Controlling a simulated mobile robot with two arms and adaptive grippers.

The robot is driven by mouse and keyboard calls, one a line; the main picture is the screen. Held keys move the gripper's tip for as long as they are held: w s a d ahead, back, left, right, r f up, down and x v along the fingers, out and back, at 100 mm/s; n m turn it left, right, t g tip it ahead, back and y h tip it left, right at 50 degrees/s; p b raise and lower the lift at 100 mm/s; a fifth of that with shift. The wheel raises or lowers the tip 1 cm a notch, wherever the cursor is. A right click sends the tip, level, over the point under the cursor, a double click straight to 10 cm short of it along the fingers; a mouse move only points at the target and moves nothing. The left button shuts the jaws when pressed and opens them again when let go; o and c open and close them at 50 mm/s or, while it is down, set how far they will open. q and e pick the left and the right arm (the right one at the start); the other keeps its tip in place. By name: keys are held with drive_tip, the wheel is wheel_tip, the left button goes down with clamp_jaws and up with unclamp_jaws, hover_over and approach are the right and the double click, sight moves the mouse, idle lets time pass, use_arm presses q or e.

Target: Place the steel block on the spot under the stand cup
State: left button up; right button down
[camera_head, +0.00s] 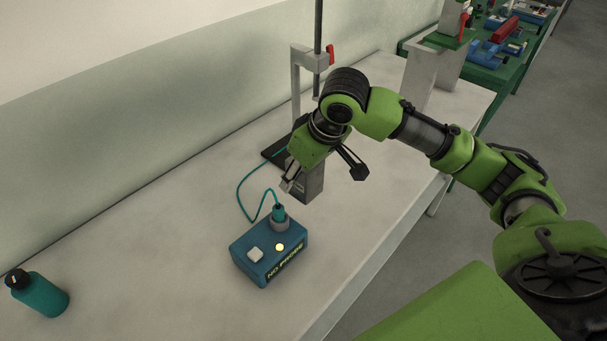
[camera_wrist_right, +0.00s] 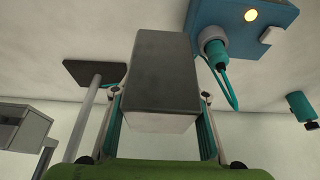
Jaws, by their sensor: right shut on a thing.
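The steel block (camera_head: 311,186) is a grey upright block held by my right gripper (camera_head: 319,173) above the white bench, behind the blue box. I cannot tell whether its bottom touches the bench. In the right wrist view the block (camera_wrist_right: 166,60) fills the middle, between the two fingers of the gripper (camera_wrist_right: 162,100). A stand with a dark base (camera_head: 275,151) and a tall rod (camera_head: 318,35) is behind the block, partly hidden by my arm. No spot marking is visible under it, and I cannot make out its cup. My left gripper is out of view.
A blue box (camera_head: 262,263) with a lit yellow lamp and a grey cup (camera_head: 280,225) holding a teal probe stands in front. Its teal cable (camera_head: 238,196) loops left. A teal bottle (camera_head: 42,296) is far left.

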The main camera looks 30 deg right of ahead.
drive_tip(key=w+f, duration=0.2)
drive_tip(key=w, duration=0.1)
drive_tip(key=w+d+f+p, duration=0.1)
drive_tip(key=w+f, duration=0.2)
drive_tip(key=w, duration=0.1)
drive_tip(key=w+f+p, duration=0.1)
drive_tip(key=w+f, duration=0.2)
drive_tip(key=shift+w+d, duration=0.2)
drive_tip(key=shift+w, duration=0.1)
wheel_tip(320, 180, down, 3)
drive_tip(key=shift+w+r+p, duration=0.1)
drive_tip(key=shift+r+p, duration=0.1)
drive_tip(key=shift+p, duration=0.4)
drive_tip(key=shift+f, duration=0.3)
drive_tip(key=c, duration=1.2)
unclamp_jaws()
drive_tip(key=shift+s+f, duration=0.2)
